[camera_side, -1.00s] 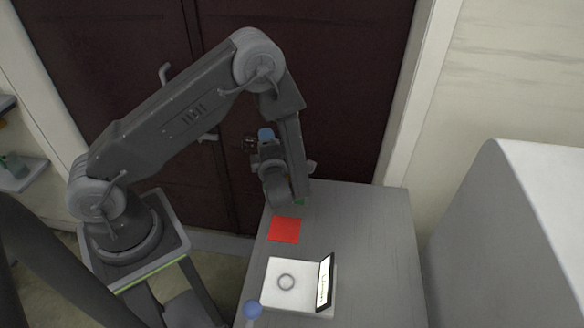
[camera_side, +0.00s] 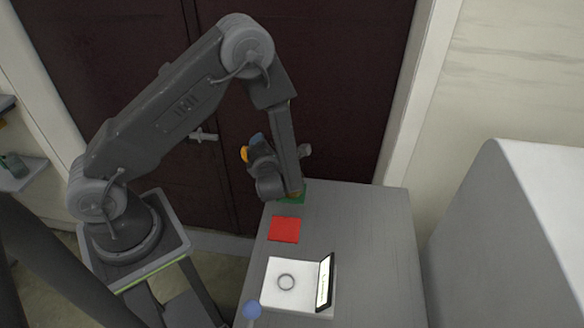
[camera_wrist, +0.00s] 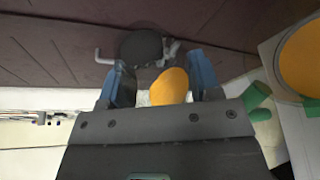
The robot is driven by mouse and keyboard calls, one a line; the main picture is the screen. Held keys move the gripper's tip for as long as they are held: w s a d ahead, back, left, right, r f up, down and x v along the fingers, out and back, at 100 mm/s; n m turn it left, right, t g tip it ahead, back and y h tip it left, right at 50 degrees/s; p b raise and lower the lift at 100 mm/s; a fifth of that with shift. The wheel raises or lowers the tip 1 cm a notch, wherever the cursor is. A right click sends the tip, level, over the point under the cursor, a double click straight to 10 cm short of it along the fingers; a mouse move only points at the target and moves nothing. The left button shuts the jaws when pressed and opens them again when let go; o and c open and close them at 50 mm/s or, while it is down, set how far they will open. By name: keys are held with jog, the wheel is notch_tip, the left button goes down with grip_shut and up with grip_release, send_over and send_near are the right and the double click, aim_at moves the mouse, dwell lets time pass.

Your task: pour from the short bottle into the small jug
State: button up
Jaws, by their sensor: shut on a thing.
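My gripper (camera_side: 250,149) is raised over the table's back left corner, tilted, with a blue fingertip showing. An orange thing (camera_side: 244,154), seemingly the short bottle, sticks out beside it. In the wrist view, my gripper (camera_wrist: 163,84) has two blue fingertips on either side of an orange rounded thing (camera_wrist: 168,88). A dark round shape (camera_wrist: 140,46) lies just beyond; I cannot tell whether it belongs to the bottle. I cannot clearly make out the small jug. A large orange round shape (camera_wrist: 303,60) at the right edge of the wrist view may be it.
A green square (camera_side: 291,197) lies at the table's back, partly behind my arm. A red square (camera_side: 284,229) lies in front of it. A white scale (camera_side: 270,290) with a ring and upright display stands nearer. A blue ball (camera_side: 252,309) is at its left. The table's right side is clear.

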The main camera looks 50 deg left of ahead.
jog(key=shift+f+n+h, duration=0.25)
jog(key=shift+n+h, duration=0.05)
jog(key=shift+n, duration=0.1)
jog(key=shift+w+d+r+n, duration=0.15)
jog(key=shift+r+n, duration=0.2)
jog(key=shift+n, duration=0.15)
jog(key=shift+f+n+h, duration=0.3)
jog(key=shift+n+h, duration=0.3)
jog(key=shift+n, duration=0.1)
jog(key=shift+s+a+f+n+t+h, duration=0.3)
jog(key=shift+a+n+t+h, duration=0.15)
jog(key=shift+n, duration=0.25)
jog(key=shift+s+a+n+t+h, duration=0.15)
jog(key=shift+s+n+t+h, duration=0.1)
jog(key=shift+n, duration=0.35)
jog(key=shift+s+a+f+n+t+h, duration=0.15)
jog(key=shift+f+n, duration=0.15)
jog(key=shift+f, duration=0.15)
jog(key=shift+s+a+f+n+t+h, duration=0.15)
jog(key=shift+f+n, duration=0.15)
jog(key=shift+f, duration=0.1)
jog(key=shift+s+a+f+n+t+h, duration=0.15)
jog(key=shift+s+a+n+t+h, duration=0.1)
jog(key=shift+n+t+h, duration=0.35)
